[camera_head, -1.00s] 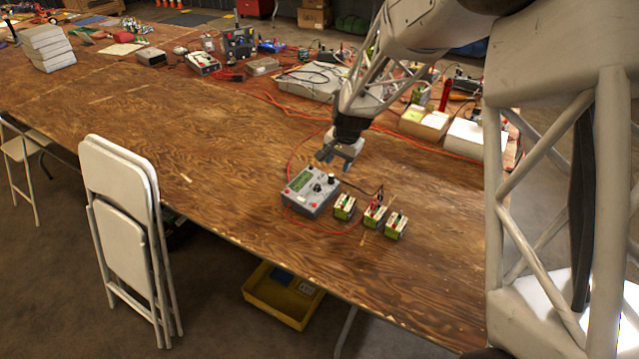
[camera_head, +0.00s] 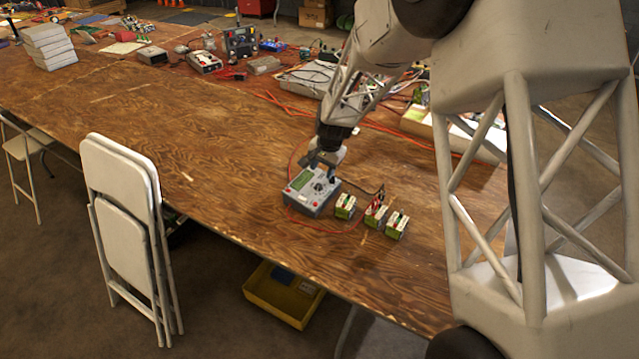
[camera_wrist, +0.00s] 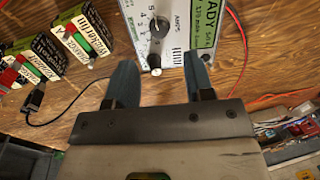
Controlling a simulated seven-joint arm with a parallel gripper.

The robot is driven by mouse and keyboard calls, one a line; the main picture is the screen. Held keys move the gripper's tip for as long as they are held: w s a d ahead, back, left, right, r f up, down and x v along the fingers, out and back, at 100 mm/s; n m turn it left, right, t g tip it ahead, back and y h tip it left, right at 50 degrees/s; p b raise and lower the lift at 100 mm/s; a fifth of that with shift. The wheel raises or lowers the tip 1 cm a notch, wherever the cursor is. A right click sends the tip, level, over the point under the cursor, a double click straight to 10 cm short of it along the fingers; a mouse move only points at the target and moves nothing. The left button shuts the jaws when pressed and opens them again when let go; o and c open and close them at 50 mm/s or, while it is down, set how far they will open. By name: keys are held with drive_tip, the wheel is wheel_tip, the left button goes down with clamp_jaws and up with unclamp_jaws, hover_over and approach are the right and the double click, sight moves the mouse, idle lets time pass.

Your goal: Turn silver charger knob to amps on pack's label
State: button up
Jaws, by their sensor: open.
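The charger (camera_head: 304,204) is a grey box with a green display, on the plywood table. I cannot make out the dial setting. My gripper (camera_head: 324,163) is above the charger's far side. In the wrist view my gripper (camera_wrist: 160,80) is open and empty, its blue-grey fingers apart, near the panel's lower edge. The green-and-white battery packs (camera_head: 345,206) stand right of the charger; one pack's label (camera_wrist: 78,35) reads "Wickerlin", amps figure unreadable.
Red cable (camera_head: 330,229) and a dark lead (camera_wrist: 62,122) lie around the charger and packs. Electronics and boxes (camera_head: 207,62) crowd the far side of the table. The table's left middle is bare. A folded white chair (camera_head: 125,220) and yellow bin (camera_head: 283,293) are beyond the near edge.

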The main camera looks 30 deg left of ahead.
sight(319, 185)
drive_tip(key=shift+a+f, duration=0.2)
drive_tip(key=shift+f, duration=0.95)
drive_tip(key=shift+a+f, duration=0.25)
drive_tip(key=shift+f, duration=0.9)
drive_tip(key=shift+a+f, duration=0.2)
drive_tip(key=shift+f, duration=0.95)
drive_tip(key=shift+c, duration=0.3)
clamp_jaws()
drive_tip(key=shift+n, duration=0.4)
drive_tip(key=n, duration=1.1)
